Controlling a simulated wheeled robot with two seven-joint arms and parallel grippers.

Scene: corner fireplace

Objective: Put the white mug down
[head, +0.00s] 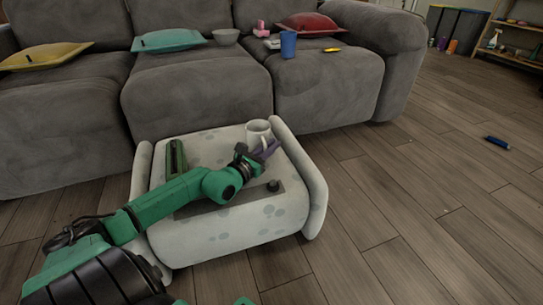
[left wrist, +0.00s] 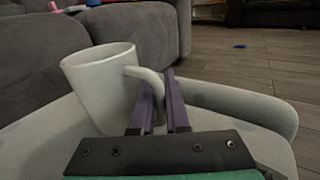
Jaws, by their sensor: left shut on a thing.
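The white mug (head: 257,132) is upright at the far part of the spotted pale seat (head: 221,225). I cannot tell whether its base touches the seat. My left gripper (head: 267,149) is at the mug's near right side, shut on its handle. In the left wrist view the mug (left wrist: 97,92) leans slightly in the picture, and its handle runs to the purple fingers (left wrist: 161,100). The mug's base is partly hidden behind the gripper there. My right gripper is not in view.
A dark green object (head: 176,158) lies on the seat's left side, and a small dark knob-like thing (head: 273,186) is near the gripper. The grey sofa (head: 205,80) stands behind, holding cushions, a bowl (head: 225,37) and a blue cup (head: 288,44). The floor at right is mostly clear.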

